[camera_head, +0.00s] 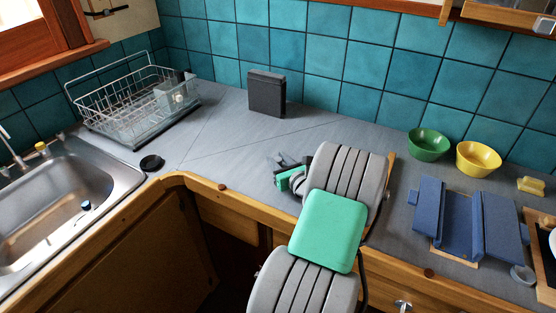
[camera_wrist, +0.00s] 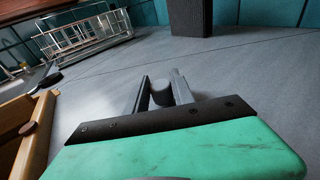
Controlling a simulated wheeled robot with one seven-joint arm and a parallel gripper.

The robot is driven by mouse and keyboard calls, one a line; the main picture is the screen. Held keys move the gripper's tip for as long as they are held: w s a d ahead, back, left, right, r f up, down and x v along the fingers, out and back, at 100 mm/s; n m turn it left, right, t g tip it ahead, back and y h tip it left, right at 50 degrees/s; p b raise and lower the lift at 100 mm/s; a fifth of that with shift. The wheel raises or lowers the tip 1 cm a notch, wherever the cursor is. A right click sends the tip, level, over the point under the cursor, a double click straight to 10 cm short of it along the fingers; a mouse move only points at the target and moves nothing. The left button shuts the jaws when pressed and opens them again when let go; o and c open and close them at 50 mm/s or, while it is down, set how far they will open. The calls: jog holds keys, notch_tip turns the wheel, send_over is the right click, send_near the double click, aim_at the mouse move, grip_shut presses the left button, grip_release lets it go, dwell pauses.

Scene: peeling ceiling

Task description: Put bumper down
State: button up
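A small grey round piece, which I take to be the bumper (camera_wrist: 161,93), sits between the two fingers of my gripper (camera_wrist: 160,90) in the wrist view. The fingers lie close along both its sides, and I see no clear gap. My gripper also shows in the head view (camera_head: 291,164), low over the grey counter (camera_head: 230,150) or at its surface. It is partly hidden by my arm there, and I cannot make out the bumper in that view. Whether the bumper touches the counter is hard to tell.
A dark grey block (camera_head: 266,93) stands by the tiled wall. A wire dish rack (camera_head: 130,105) and a black disc (camera_head: 151,163) are left, near the sink (camera_head: 75,205). Green (camera_head: 428,145) and yellow (camera_head: 478,159) bowls and a blue folded object (camera_head: 462,222) are right. Counter between is clear.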

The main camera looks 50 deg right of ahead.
jog(key=o, duration=0.4)
jog(key=shift+c, duration=0.2)
jog(key=shift+r, duration=0.3)
jog(key=v, duration=1.2)
jog(key=shift+r, duration=0.25)
